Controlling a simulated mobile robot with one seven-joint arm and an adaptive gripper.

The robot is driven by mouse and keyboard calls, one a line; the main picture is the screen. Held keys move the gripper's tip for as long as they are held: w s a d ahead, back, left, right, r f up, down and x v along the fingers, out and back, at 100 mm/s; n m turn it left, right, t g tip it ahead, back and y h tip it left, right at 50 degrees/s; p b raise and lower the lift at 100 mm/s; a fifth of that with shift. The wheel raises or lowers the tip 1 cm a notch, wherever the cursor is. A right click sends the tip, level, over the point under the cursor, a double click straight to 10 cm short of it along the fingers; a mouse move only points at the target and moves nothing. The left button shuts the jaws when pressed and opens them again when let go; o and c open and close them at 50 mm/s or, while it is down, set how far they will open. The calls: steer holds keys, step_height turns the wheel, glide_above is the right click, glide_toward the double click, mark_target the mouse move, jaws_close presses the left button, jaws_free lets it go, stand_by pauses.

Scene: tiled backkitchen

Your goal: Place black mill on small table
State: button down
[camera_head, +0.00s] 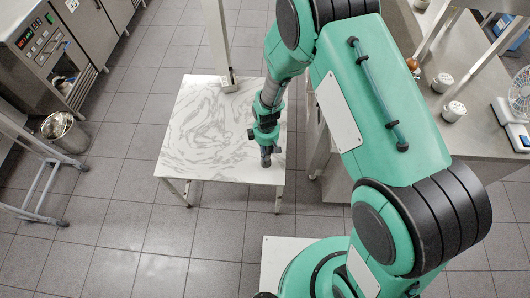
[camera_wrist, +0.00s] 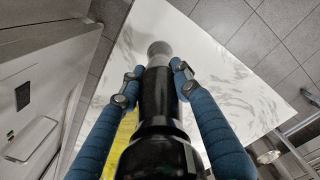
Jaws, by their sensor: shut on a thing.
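The black mill (camera_wrist: 158,95) is between the blue fingers of my gripper (camera_wrist: 155,75) in the wrist view, its silver-grey end pointing away from the camera toward the white surface. My gripper is shut on it. The small table (camera_head: 205,125) has a white, grey-veined top and stands left of my arm in the head view; its top also shows in the wrist view (camera_wrist: 225,75). In the head view my gripper (camera_head: 265,142) is over the table's right edge area, with a small dark end below it. I cannot tell whether the mill touches the tabletop.
A post (camera_head: 220,45) stands by the table's back edge. A metal pot (camera_head: 64,132) is on the floor at left, near an oven (camera_head: 50,50). Most of the tabletop is clear.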

mark_target(266, 164)
steer(key=shift+w+a, duration=0.25)
steer(key=shift+w, duration=0.35)
steer(key=shift+f, duration=0.1)
steer(key=shift+f+b, duration=0.4)
steer(key=shift+f, duration=1.45)
steer(key=c, duration=1.3)
jaws_free()
steer(key=shift+o, duration=0.2)
steer(key=shift+r, duration=0.2)
